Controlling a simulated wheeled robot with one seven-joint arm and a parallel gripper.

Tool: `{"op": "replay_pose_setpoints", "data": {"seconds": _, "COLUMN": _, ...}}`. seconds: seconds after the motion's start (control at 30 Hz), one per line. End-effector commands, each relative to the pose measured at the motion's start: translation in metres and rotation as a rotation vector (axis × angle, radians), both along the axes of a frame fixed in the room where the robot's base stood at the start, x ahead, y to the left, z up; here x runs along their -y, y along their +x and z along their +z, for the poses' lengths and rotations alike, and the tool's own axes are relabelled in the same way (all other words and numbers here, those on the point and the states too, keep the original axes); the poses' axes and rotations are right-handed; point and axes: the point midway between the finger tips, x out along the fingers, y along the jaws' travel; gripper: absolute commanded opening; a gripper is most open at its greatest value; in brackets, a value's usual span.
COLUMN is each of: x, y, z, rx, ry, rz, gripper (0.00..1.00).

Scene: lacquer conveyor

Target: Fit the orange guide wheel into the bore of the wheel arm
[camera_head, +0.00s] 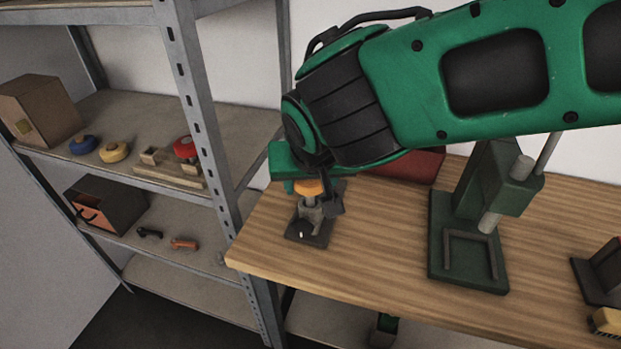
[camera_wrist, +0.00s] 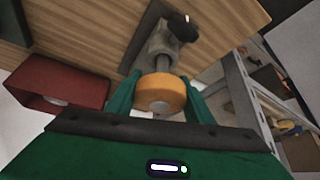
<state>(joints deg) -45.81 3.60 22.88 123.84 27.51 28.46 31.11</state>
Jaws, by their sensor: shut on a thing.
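The orange guide wheel (camera_head: 309,187) is at my gripper, above the wheel arm at the left end of the wooden table. In the wrist view the wheel (camera_wrist: 160,93) sits between the two green fingers of my gripper (camera_wrist: 157,100), which is shut on it. The grey wheel arm (camera_wrist: 160,50) stands on a dark base plate (camera_head: 310,232) on the table; it also shows in the head view (camera_head: 311,212). A grey shaft shows between the wheel and the arm. The bore is hidden, and I cannot tell whether the shaft is in it.
A green press (camera_head: 468,225) stands on the table (camera_head: 385,240) to the right. A red box (camera_wrist: 62,84) lies behind my gripper. A metal shelf (camera_head: 205,110) on the left holds blue, yellow and red wheels, a cardboard box (camera_head: 38,108) and a dark bin. The table's front middle is clear.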

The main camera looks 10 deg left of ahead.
Motion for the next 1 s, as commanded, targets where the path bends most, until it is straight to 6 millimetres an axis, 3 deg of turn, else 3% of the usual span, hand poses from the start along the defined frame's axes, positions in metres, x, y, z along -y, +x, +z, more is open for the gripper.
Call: {"op": "replay_pose_setpoints", "data": {"seconds": 1.0, "x": 0.000, "y": 0.000, "z": -0.022, "rx": 0.000, "ry": -0.001, "rz": 0.000, "gripper": 0.22}}
